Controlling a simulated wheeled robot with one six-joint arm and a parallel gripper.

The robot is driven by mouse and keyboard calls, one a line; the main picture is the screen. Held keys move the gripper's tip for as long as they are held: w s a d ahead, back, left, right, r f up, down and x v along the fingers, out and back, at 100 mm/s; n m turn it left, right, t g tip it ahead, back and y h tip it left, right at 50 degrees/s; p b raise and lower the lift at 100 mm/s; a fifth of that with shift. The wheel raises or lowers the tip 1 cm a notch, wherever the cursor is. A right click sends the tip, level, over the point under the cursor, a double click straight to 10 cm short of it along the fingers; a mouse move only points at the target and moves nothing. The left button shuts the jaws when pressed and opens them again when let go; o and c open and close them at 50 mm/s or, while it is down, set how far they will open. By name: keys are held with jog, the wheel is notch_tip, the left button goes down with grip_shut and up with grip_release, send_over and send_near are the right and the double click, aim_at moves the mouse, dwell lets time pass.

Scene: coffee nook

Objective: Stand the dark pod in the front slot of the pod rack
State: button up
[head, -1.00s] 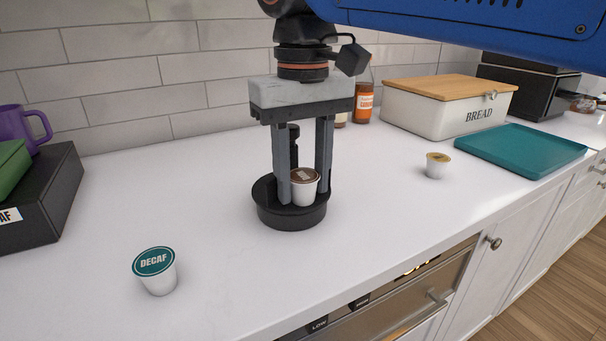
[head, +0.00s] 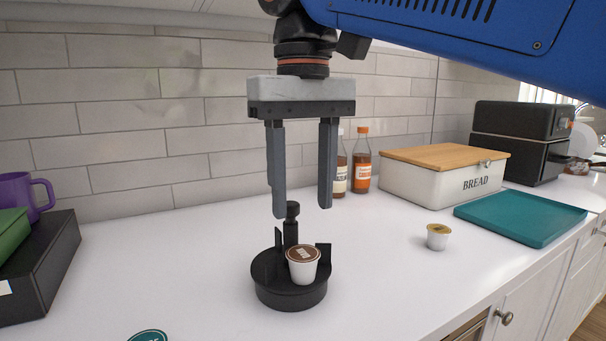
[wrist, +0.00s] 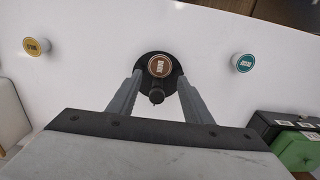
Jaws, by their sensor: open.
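The dark pod (head: 303,266), a white cup with a brown lid, stands upright in the front slot of the round black pod rack (head: 289,297). The rack has short upright dividers and a knobbed post at its centre. My gripper (head: 299,212) is open and empty, above the rack and clear of the pod. In the wrist view the brown lid (wrist: 159,66) shows on the rack (wrist: 174,79), beyond the open fingers (wrist: 157,95).
A gold-lidded pod (head: 438,237) stands at right near a teal tray (head: 520,218) and bread box (head: 440,180). A teal-lidded decaf pod (wrist: 244,63) stands apart, mostly cut off in the head view. A black box (head: 40,262) is at left. Two bottles (head: 361,162) stand behind.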

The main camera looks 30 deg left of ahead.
jog(key=shift+r, duration=1.15)
jog(key=w+d+f+m+t, duration=0.15)
jog(key=w+d+f, duration=0.25)
jog(key=d, duration=0.5)
jog(key=w+d+f+m+y, duration=0.15)
jog(key=w+d+f, duration=0.3)
jog(key=d, duration=0.55)
jog(key=w+d+f+m, duration=0.3)
jog(key=w+d, duration=0.2)
jog(key=d, duration=0.4)
jog(key=s+d+f+m+t, duration=0.1)
jog(key=s+d+f+m, duration=0.2)
jog(key=d+f, duration=0.9)
jog(key=s+d+f+m+t+h, duration=0.1)
jog(key=s+d+f+m+t, duration=0.1)
jog(key=s+d+f, duration=0.5)
jog(key=d+f+m, duration=0.1)
jog(key=d+f, duration=0.4)
jog(key=f, duration=0.1)
jog(key=shift+s+d+f, duration=0.15)
jog(key=shift+s, duration=0.05)
